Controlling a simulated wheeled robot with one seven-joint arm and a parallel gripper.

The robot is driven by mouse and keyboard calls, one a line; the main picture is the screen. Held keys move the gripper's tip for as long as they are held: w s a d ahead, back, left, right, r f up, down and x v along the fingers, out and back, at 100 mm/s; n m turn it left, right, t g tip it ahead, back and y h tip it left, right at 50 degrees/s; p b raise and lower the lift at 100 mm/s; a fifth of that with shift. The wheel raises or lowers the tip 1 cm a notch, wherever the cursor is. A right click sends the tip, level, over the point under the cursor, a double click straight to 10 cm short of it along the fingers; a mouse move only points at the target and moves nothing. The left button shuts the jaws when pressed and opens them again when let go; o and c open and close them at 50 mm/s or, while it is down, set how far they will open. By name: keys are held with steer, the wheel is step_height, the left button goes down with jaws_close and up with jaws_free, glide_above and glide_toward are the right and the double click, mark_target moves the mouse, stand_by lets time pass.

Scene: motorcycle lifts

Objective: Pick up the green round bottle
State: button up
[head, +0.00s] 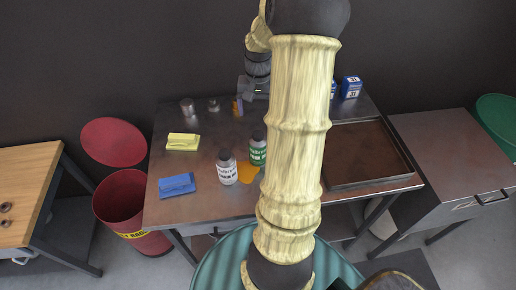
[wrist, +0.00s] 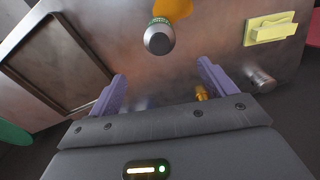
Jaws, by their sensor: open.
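The green round bottle (head: 257,150) stands upright on the metal table, with a green label and a dark grey cap. My arm passes close to its right side in the head view. In the wrist view the bottle (wrist: 159,36) is seen from above, ahead of the fingertips and roughly centred between them. My gripper (wrist: 161,76) is open with its two purple fingers spread and nothing between them.
A white-labelled bottle (head: 227,168) stands just left of the green one, by an orange patch (head: 246,172). Yellow (head: 183,142) and blue (head: 177,185) cloths lie left. Small metal cans (head: 187,106) stand at back left. A rimmed tray (head: 365,155) and blue boxes (head: 351,87) are right.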

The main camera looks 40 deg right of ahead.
mark_target(258, 141)
step_height(258, 141, down, 9)
steer(key=shift+r+p, duration=0.1)
steer(key=shift+p, duration=0.5)
steer(key=shift+s+a+f, duration=0.1)
steer(key=shift+a+f, duration=0.05)
steer(key=shift+f, duration=0.3)
steer(key=f, duration=0.1)
steer(key=f+p, duration=0.1)
steer(key=f, duration=0.1)
steer(key=shift+s+a+f, duration=0.2)
steer(key=shift+f, duration=0.5)
